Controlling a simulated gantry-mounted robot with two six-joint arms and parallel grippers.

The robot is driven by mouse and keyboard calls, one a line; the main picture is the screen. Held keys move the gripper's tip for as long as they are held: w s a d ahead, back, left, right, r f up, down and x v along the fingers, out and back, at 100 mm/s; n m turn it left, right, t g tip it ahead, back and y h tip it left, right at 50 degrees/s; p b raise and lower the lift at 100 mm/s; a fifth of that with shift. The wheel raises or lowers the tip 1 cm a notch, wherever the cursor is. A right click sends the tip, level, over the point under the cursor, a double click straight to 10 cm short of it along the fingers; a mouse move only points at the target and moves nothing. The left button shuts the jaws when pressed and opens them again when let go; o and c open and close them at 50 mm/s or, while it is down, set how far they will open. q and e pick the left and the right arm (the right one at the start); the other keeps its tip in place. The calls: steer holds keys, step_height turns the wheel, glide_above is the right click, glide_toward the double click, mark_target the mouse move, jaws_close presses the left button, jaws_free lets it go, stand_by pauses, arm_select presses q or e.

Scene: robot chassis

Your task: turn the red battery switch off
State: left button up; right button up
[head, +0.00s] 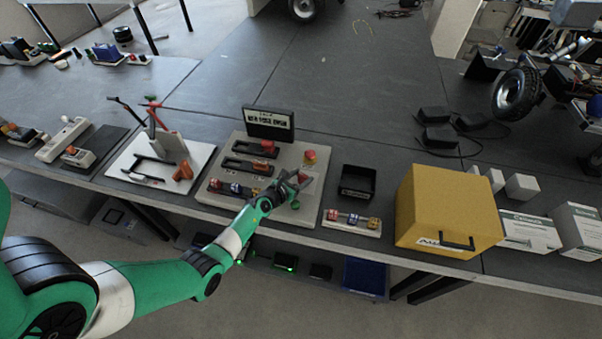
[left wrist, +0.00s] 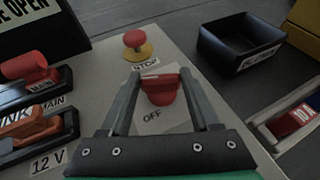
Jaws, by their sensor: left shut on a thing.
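The red battery switch (left wrist: 160,88) sits on a pale panel (left wrist: 100,75) in the left wrist view, above a label reading OFF. It also shows in the head view (head: 304,178), partly covered by my gripper. My left gripper (left wrist: 158,78) has its two fingers on either side of the red switch handle and is shut on it. In the head view my left gripper (head: 293,182) is at the right part of the panel. My right gripper is in neither view.
A red stop button (left wrist: 134,38) on a yellow base stands just behind the switch. Red and orange levers (left wrist: 30,125) are to the left. An empty black tray (head: 357,182) and a yellow box (head: 447,212) stand to the right. The bench behind is mostly clear.

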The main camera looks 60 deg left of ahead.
arm_select(q)
steer(key=o, duration=1.4)
steer(key=shift+c, duration=0.2)
steer(key=shift+s+d+r+p, duration=0.1)
steer(key=shift+s+r+p, duration=0.1)
steer(key=shift+r+p, duration=0.1)
steer(key=p+v, duration=0.5)
steer(key=v, duration=0.5)
steer(key=shift+f, duration=0.1)
steer(key=shift+s+d, duration=0.3)
steer(key=shift+s, duration=0.2)
